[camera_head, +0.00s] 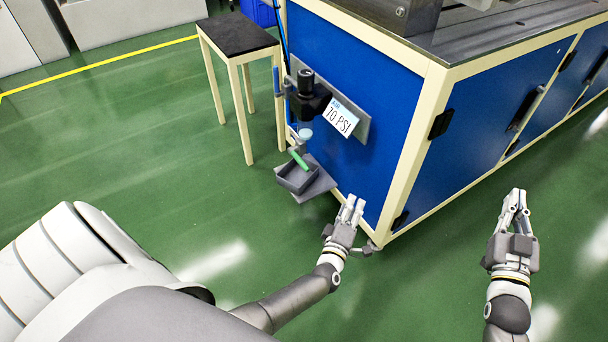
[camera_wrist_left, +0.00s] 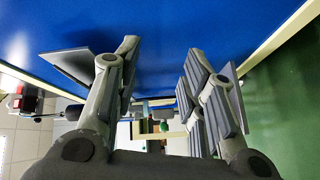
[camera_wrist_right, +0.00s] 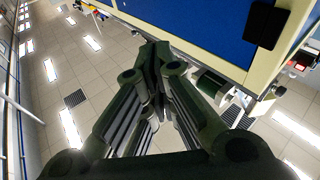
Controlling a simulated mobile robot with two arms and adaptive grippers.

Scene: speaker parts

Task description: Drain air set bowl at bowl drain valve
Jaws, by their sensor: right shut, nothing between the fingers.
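The air set (camera_head: 306,88) is dark and mounted on a grey plate on the blue cabinet's end panel. Its small bowl (camera_head: 305,132) hangs below the body. A green part (camera_head: 298,159), apparently the drain valve, sits under the bowl. A grey open tray (camera_head: 296,183) is below the green part. My left gripper (camera_head: 351,205) is open and empty, its fingers spread in the left wrist view (camera_wrist_left: 160,75). It is to the lower right of the tray, apart from it. My right gripper (camera_head: 516,196) is shut and empty, right of the cabinet, far from the air set.
The blue cabinet (camera_head: 375,75) with a cream frame fills the upper right, with black handles on its long side. A sign (camera_head: 340,117) reading 70 PSI is beside the air set. A black-topped stool (camera_head: 237,36) stands behind to the left. The green floor (camera_head: 120,130) is clear.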

